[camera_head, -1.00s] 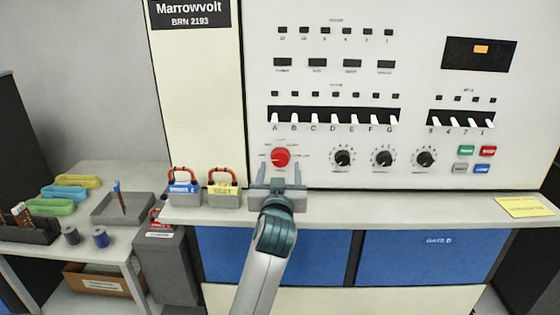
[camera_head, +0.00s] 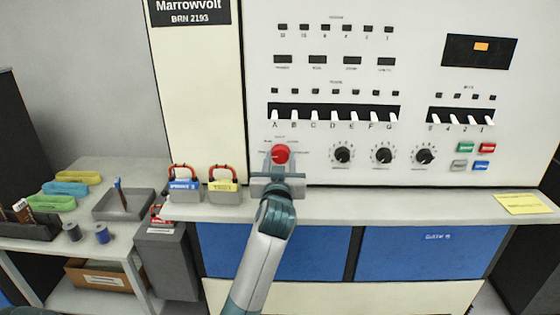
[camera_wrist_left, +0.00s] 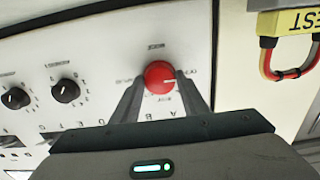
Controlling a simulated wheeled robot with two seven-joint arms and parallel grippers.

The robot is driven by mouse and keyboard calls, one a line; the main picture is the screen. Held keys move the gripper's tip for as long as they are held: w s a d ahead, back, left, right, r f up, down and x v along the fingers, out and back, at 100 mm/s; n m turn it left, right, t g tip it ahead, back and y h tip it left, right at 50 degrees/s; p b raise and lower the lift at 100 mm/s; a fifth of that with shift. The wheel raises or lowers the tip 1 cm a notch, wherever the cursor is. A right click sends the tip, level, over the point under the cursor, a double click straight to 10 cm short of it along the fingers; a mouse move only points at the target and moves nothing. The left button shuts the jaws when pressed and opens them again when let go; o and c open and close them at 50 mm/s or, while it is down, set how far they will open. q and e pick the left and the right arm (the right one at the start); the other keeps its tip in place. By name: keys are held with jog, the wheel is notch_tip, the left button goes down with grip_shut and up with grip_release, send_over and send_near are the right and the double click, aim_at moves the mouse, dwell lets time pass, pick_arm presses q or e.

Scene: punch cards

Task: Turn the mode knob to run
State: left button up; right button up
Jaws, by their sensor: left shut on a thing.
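The red mode knob (camera_head: 280,154) sits on the cream panel, left of a row of black knobs. My left gripper (camera_head: 279,160) is at the knob, with a finger on either side of it. In the left wrist view the red knob (camera_wrist_left: 159,77) lies between the two grey fingertips (camera_wrist_left: 157,80), and the gripper is shut on it. A white mark shows on the knob's face. The labels around the knob are too small to read, and the fingers partly cover them. My right gripper is not in view.
Black knobs (camera_head: 342,154) stand to the right, below the lettered white switches (camera_head: 333,117). Two padlock-like blocks, blue (camera_head: 184,185) and yellow (camera_head: 223,186), stand on the ledge to the left. A yellow note (camera_head: 523,204) lies at the ledge's right end.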

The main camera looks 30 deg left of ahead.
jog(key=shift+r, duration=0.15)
pick_arm(q)
jog(key=shift+r+m+p, duration=0.1)
jog(key=shift+m+p, duration=0.3)
jog(key=shift+p, duration=0.05)
jog(key=m+p, duration=0.6)
jog(key=m, duration=0.1)
jog(key=shift+m+p, duration=0.3)
jog(key=shift+m, duration=0.3)
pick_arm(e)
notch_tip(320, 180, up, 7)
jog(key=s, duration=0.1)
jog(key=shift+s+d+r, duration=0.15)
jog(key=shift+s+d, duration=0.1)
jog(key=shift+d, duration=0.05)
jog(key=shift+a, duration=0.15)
